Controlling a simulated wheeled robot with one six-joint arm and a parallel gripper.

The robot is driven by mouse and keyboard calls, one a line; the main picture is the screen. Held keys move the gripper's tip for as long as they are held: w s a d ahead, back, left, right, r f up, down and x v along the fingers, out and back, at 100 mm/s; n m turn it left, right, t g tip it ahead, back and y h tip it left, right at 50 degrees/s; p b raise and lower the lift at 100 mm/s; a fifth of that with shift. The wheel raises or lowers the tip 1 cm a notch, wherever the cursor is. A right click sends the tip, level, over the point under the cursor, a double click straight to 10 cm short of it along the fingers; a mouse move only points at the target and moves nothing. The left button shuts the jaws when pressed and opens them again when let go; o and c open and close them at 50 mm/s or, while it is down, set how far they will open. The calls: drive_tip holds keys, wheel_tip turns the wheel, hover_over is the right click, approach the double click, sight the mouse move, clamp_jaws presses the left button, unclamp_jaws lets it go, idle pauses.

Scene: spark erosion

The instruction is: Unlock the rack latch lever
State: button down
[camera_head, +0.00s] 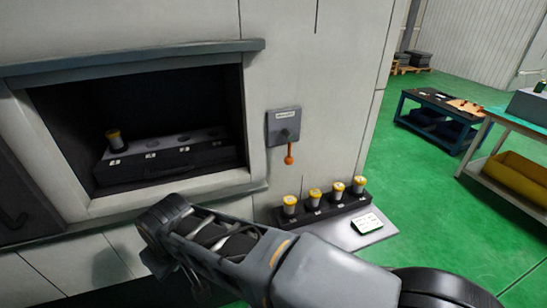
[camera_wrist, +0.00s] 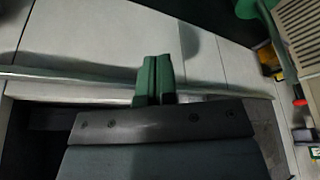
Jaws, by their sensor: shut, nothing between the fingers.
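The latch lever (camera_head: 289,155) is a small orange handle. It hangs straight down from a grey labelled plate (camera_head: 284,120) on the pale machine wall, right of the recess. The label is too small to read. My gripper (camera_wrist: 152,82) shows in the wrist view as two green fingers pressed together, empty. In the head view my arm crosses the lower middle, below and left of the lever, and the fingers cannot be made out. The gripper is apart from the lever.
A dark block with several yellow-capped holders (camera_head: 314,195) stands on a small ledge (camera_head: 365,238) below the lever, beside a white card-like device (camera_head: 367,224). The recess frame (camera_head: 170,202) juts out at left. Green floor (camera_head: 430,170) is open at right, with benches farther back.

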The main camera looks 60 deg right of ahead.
drive_tip(key=d+f+m+g+h+b, duration=0.15)
drive_tip(key=d+g+h+b, duration=0.45)
drive_tip(key=d, duration=0.7)
drive_tip(key=w+d+r+m+g+h, duration=0.1)
drive_tip(key=d+r+g+h, duration=0.1)
drive_tip(key=d+h, duration=0.3)
drive_tip(key=w+d+r+m+g+h, duration=0.2)
drive_tip(key=d+r+g+h, duration=0.1)
drive_tip(key=d, duration=0.5)
drive_tip(key=shift+w+r+g+h, duration=0.25)
drive_tip(key=shift+r+h, duration=0.55)
drive_tip(key=shift+h, duration=0.4)
drive_tip(key=shift+s+d+m, duration=0.1)
drive_tip(key=shift+d+m, duration=0.05)
drive_tip(key=shift+m, duration=0.1)
drive_tip(key=p+x, duration=0.2)
drive_tip(key=x, duration=1.1)
drive_tip(key=shift+s+d, duration=0.25)
drive_tip(key=shift+d, duration=0.1)
